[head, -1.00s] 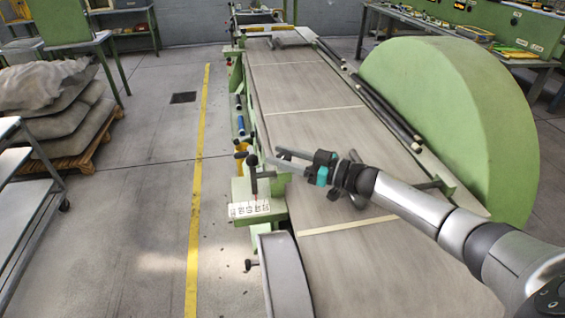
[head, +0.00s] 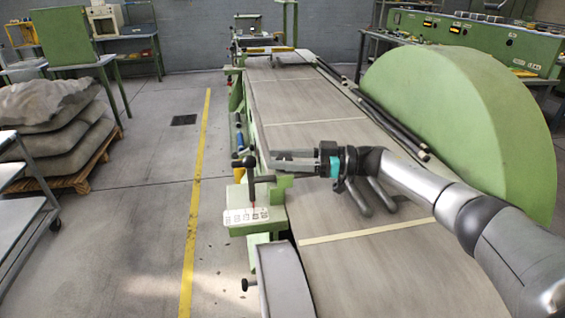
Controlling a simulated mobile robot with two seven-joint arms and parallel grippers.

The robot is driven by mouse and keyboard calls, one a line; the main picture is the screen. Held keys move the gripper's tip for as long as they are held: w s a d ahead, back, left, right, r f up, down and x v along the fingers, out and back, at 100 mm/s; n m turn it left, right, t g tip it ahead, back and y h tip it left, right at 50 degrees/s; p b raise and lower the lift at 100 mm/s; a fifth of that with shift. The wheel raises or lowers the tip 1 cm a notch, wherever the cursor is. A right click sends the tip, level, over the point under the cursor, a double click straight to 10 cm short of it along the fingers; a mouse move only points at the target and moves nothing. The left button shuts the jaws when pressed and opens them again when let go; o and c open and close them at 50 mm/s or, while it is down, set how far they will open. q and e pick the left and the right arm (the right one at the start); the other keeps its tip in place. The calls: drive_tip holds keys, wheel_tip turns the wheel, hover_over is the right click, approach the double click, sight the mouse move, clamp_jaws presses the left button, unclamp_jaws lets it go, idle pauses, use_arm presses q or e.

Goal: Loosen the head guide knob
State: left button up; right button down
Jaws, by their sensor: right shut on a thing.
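A black knob with a handle (head: 251,180) stands above the green bracket of the machine, at the left edge of the belt. Under it is a white plate with scale markings (head: 246,216). My right gripper (head: 271,161) comes in from the right over the belt. Its grey fingers point left, with the tips at the black handle, and it is shut on that handle. The exact contact is too small to see. My left gripper is not in view.
The belt (head: 345,165) runs away from me, with a large green half-round cover (head: 460,125) on its right. A smaller black knob (head: 246,284) sticks out lower on the near left. Sacks on a pallet (head: 50,120) and a trolley (head: 30,200) stand left. The floor between is clear.

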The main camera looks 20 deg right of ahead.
sight(281, 157)
drive_tip(key=shift+c, duration=1.8)
unclamp_jaws()
wheel_tip(281, 157, up, 20)
drive_tip(key=p, duration=0.5)
drive_tip(key=shift+a, duration=0.15)
